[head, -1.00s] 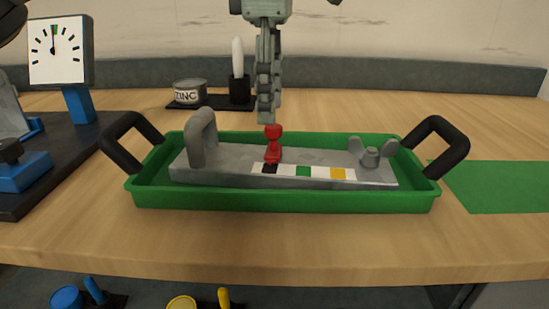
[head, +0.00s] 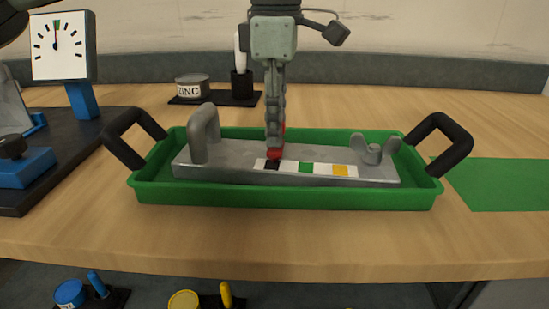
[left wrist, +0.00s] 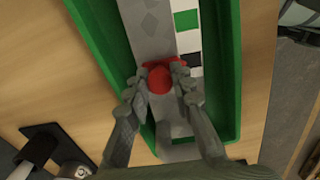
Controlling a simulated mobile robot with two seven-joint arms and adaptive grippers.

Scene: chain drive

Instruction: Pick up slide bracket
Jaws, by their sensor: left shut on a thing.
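The grey slide bracket (head: 225,168) lies flat in a green tray (head: 285,200) on the bench. It has a grey loop handle (head: 204,132) at its left end, a wing nut (head: 372,151) at its right end and a strip of white, black, green and yellow squares along its front. A red knob (head: 275,156) stands on it left of the middle. My left gripper (head: 274,148) points straight down and is shut on the red knob, which it mostly hides in the head view. In the left wrist view the fingers (left wrist: 160,88) flank the red knob (left wrist: 160,79). My right gripper is not in view.
The tray has black handles (head: 443,144) at both ends. A dial gauge (head: 62,45) and blue fixture (head: 22,172) stand at left. A zinc tin (head: 191,87) and a white stick in a black holder (head: 241,85) stand behind. A green mat (head: 505,186) lies clear at right.

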